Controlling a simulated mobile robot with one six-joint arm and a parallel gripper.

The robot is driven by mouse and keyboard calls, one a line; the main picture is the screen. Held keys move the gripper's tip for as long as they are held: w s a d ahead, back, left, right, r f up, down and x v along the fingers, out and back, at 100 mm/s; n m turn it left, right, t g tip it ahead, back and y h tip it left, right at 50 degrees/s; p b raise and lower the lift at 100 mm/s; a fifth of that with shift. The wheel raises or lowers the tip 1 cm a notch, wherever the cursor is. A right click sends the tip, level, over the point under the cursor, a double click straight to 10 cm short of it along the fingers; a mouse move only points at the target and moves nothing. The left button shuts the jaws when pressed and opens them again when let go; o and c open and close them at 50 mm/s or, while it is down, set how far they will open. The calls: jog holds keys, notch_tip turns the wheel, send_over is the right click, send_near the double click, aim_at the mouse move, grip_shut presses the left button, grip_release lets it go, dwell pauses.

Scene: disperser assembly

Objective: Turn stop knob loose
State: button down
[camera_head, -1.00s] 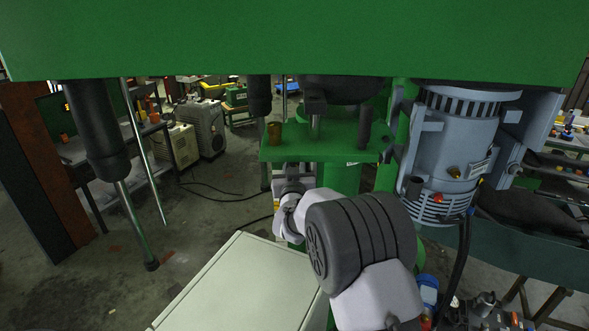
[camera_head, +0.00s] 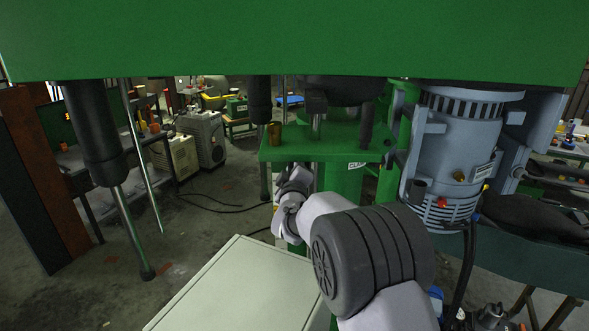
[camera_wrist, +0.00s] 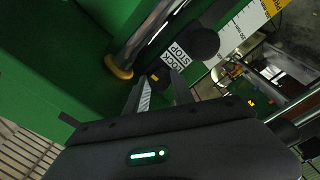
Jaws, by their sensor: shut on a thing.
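In the wrist view, a small black knob (camera_wrist: 157,87) with a yellow mark sits between the two fingers of my gripper (camera_wrist: 159,79). My gripper is shut on it, with a finger at each side. The knob and fingertips cannot be made out there.
A round black ball (camera_wrist: 203,42) is close to the right finger. A shiny rod (camera_wrist: 147,40) with a brass-coloured collar stands beyond the left finger. In the head view, a grey motor (camera_head: 457,150) hangs at right, and a pale cabinet top (camera_head: 235,290) is in front.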

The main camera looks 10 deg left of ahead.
jog(key=n+p, duration=0.1)
jog(key=n, duration=0.4)
jog(key=shift+r+n, duration=0.15)
jog(key=shift+n, duration=0.15)
jog(key=shift+n+p, duration=0.6)
jog(key=shift+n, duration=1.6)
jog(key=c, duration=1.1)
grip_release()
